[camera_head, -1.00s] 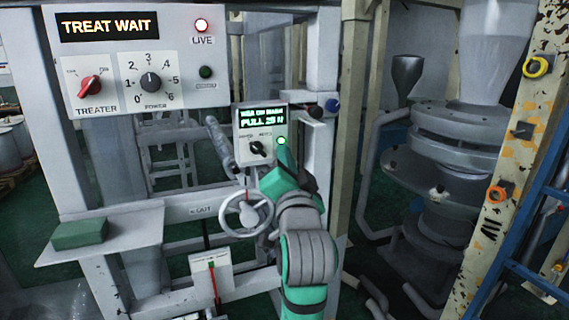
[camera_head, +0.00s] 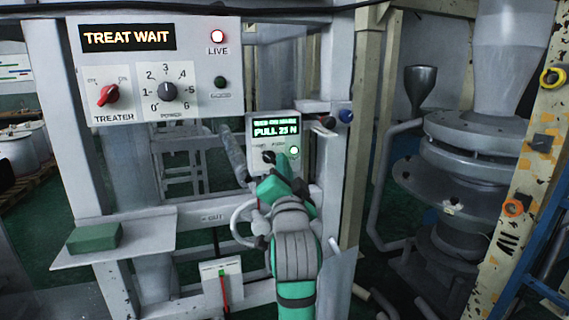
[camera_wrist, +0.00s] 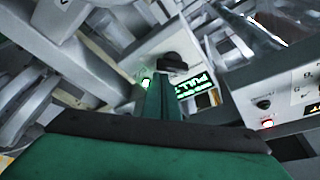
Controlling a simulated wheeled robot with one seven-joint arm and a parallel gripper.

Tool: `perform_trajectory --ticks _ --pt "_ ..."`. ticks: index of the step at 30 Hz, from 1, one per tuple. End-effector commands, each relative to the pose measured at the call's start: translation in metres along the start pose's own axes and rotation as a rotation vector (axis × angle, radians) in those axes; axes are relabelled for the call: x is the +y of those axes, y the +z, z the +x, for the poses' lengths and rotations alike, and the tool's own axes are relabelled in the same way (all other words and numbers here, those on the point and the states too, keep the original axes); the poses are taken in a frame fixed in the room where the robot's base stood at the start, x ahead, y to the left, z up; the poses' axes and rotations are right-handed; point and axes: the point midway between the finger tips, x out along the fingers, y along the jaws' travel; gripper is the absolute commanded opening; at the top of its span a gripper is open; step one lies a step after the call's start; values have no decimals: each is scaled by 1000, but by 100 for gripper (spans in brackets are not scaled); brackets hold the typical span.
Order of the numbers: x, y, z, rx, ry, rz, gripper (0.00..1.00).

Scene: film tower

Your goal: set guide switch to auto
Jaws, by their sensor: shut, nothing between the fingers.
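The guide switch is a black rotary knob (camera_head: 268,157) on a small white panel (camera_head: 257,137) under a green-lit display (camera_head: 276,129) reading PULL 25 N. Its two small labels are too blurred to read. My gripper (camera_head: 279,165) is in front of the panel's lower part, just right of the knob and partly covering the panel. In the wrist view my gripper's fingers (camera_wrist: 160,88) are shut and empty, pointing at the panel. The black knob (camera_wrist: 176,62) shows just beyond their tips; I cannot tell if they touch. The knob's exact setting is unclear.
A green lamp (camera_head: 294,152) glows beside the knob. A handwheel (camera_head: 240,222) sits below, partly hidden by my arm. The TREATER panel (camera_head: 130,60) is upper left, and a shelf with a green block (camera_head: 94,237) lower left. Black and blue knobs (camera_head: 346,115) stick out right.

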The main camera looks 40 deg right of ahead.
Motion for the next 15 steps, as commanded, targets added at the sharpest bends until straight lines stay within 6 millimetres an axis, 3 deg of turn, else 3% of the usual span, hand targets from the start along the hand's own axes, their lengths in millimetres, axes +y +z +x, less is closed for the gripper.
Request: perform_trajectory --ticks 15 --pt "0 2 0 -1 19 60 0"
